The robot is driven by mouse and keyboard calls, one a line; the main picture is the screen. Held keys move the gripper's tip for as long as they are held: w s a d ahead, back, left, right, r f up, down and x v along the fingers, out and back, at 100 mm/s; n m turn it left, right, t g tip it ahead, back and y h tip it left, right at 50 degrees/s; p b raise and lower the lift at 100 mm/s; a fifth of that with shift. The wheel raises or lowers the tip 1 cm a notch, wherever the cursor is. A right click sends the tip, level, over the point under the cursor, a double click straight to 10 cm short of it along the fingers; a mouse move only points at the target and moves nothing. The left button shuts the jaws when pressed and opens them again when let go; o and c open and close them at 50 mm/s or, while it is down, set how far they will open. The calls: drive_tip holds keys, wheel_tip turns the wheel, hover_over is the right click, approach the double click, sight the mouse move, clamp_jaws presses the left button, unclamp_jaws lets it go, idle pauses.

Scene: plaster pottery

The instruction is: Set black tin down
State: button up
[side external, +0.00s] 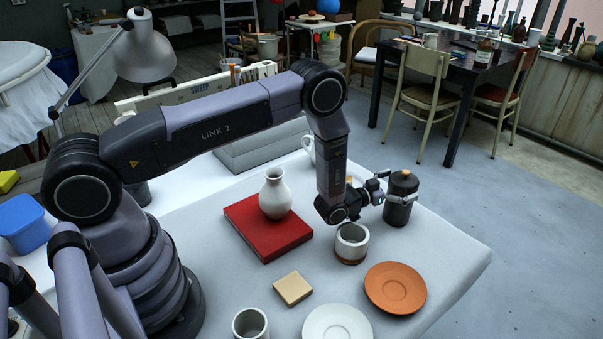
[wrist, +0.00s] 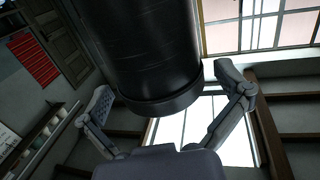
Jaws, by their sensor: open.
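The black tin (side external: 398,212) is a dark cylinder with a tan knob on its lid. In the side view it is upright at the right part of the table, and its base appears to rest on the cloth. My gripper (side external: 400,187) reaches it from the left, with one finger on each side of its upper part. In the wrist view the tin (wrist: 155,45) fills the upper middle, between the spread fingers of my gripper (wrist: 163,85). The fingers are open, and a gap shows beside the tin there.
A grey cup (side external: 351,243) stands close below my wrist. An orange saucer (side external: 395,287) and a white plate (side external: 337,325) lie nearer the front. A white vase (side external: 275,195) stands on a red block (side external: 262,238). Clear cloth lies right of the tin.

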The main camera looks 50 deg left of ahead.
drive_tip(key=v, duration=0.6)
drive_tip(key=shift+s+a, duration=0.1)
drive_tip(key=shift+s, duration=0.05)
wheel_tip(320, 180, up, 15)
drive_tip(key=w+a+g+y, duration=0.2)
drive_tip(key=w+g, duration=0.1)
drive_tip(key=s+a+r+n+g+y, duration=0.1)
drive_tip(key=s+a+r+g, duration=0.15)
drive_tip(key=s+r, duration=0.6)
drive_tip(key=s+a+r+g, duration=0.1)
drive_tip(key=s+r+g, duration=0.1)
drive_tip(key=s, duration=0.8)
drive_tip(key=s+a+r+n+g, duration=0.1)
drive_tip(key=s+a+r+g, duration=0.1)
drive_tip(key=s, duration=0.9)
drive_tip(key=s+a+r+g+y, duration=0.1)
drive_tip(key=s+r, duration=0.3)
drive_tip(key=s, duration=0.7)
drive_tip(key=shift+a+r+n+g, duration=0.2)
drive_tip(key=shift+n+g, duration=0.1)
drive_tip(key=shift+g, duration=0.45)
